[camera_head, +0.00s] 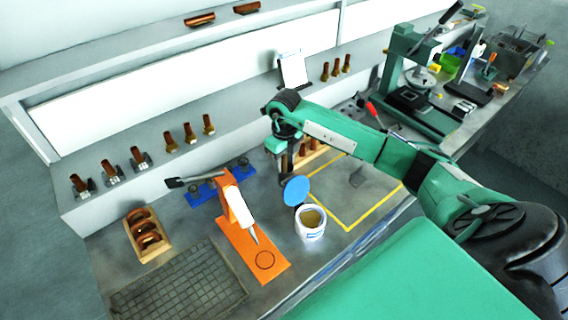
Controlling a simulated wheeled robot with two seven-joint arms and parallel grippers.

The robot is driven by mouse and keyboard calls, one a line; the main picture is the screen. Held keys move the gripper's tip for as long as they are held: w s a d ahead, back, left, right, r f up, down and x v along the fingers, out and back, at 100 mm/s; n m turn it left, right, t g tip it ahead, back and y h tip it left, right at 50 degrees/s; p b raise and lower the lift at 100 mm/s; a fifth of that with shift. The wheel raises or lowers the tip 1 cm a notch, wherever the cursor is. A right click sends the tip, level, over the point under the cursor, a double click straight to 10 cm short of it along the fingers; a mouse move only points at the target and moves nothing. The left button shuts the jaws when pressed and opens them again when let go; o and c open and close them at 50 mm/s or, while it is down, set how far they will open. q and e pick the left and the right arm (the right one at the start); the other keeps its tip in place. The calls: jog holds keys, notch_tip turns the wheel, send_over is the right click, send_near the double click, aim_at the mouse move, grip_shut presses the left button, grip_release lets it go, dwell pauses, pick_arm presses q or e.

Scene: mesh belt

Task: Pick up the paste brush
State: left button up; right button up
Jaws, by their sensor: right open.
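I cannot clearly make out a paste brush. A white pot (311,224) with tan contents stands open on the bench. A round blue disc (296,190), perhaps its lid, shows just behind and above the pot's rim. My right gripper (285,172) points down directly behind this disc and is open. Its fingertips are partly hidden by the disc, and I cannot tell whether they touch anything. My left gripper is not in view.
Left of the pot stands an orange tool (238,203) with a white nozzle and black lever. A blue rack (205,194), a wooden holder (147,235) and a mesh mat (180,286) lie further left. A yellow-outlined area (350,205) is mostly clear. A green press (400,75) stands behind my right arm.

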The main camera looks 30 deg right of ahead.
grip_shut()
jog(key=shift+r, duration=0.15)
jog(key=shift+r+b, duration=0.35)
jog(key=shift+r, duration=0.2)
notch_tip(320, 180, up, 9)
jog(key=b, duration=0.3)
jog(key=shift+w+r, duration=0.1)
notch_tip(320, 180, up, 10)
jog(key=shift+f, duration=0.25)
